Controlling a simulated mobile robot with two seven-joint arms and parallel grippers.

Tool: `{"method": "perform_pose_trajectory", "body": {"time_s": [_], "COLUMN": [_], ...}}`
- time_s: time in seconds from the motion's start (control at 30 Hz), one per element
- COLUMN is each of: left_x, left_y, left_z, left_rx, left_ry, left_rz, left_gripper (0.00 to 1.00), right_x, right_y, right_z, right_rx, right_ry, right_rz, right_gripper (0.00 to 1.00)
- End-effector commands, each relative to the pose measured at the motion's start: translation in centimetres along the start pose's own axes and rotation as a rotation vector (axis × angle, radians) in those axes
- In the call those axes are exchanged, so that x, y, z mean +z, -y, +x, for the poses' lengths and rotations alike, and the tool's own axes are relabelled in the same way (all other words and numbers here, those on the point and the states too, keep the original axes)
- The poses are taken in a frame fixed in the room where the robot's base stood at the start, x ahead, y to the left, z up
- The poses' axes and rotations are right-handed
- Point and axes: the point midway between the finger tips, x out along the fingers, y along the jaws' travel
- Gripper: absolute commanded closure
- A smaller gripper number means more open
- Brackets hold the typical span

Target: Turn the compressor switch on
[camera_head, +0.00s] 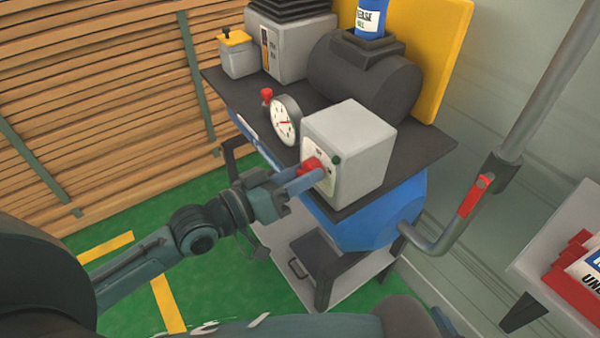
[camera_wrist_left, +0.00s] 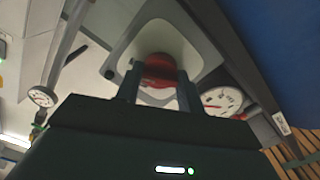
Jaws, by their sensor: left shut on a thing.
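The compressor switch is a red knob (camera_head: 312,167) on the front face of a light grey box (camera_head: 362,142), on top of the blue compressor (camera_head: 378,218). My left gripper (camera_head: 308,178) reaches in from the left, with its fingers shut on the red knob. In the left wrist view the knob (camera_wrist_left: 159,70) sits between the two fingers (camera_wrist_left: 158,88), in front of the box's pale face. The fingers partly hide the knob and its dial marks, so I cannot tell its setting. My right gripper is not in view.
A round gauge (camera_head: 285,121) and a small red valve knob (camera_head: 266,95) stand left of the box. A grey pipe with a red-handled valve (camera_head: 473,196) runs at the right. A shelf with red packs (camera_head: 578,262) is at the lower right. Green floor is open below left.

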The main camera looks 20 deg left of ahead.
Motion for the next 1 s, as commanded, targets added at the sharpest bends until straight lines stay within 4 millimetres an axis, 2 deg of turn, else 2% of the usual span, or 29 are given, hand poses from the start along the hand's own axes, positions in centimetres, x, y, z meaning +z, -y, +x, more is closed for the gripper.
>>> {"method": "perform_pose_trajectory", "body": {"time_s": [0.27,0.3,0.53,0.87,1.0], "left_x": [0.02,0.02,0.0,0.0,0.05], "left_y": [0.04,0.04,0.03,0.01,0.05], "left_z": [0.0,0.0,0.0,-0.02,-0.66], "left_rx": [-0.001,-0.001,-0.001,0.0,-0.001], "left_ry": [0.001,0.001,0.001,0.0,0.001], "left_rz": [0.005,0.005,0.003,0.002,0.002], "left_gripper": [0.85,0.59,0.4,0.4,0.4], "right_x": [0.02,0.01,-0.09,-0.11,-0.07], "right_y": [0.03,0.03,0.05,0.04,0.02], "right_z": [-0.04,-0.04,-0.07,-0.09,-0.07], "right_rx": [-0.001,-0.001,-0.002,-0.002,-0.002], "right_ry": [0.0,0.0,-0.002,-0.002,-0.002], "right_rz": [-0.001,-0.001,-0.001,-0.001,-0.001], "right_gripper": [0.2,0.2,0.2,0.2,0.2]}}
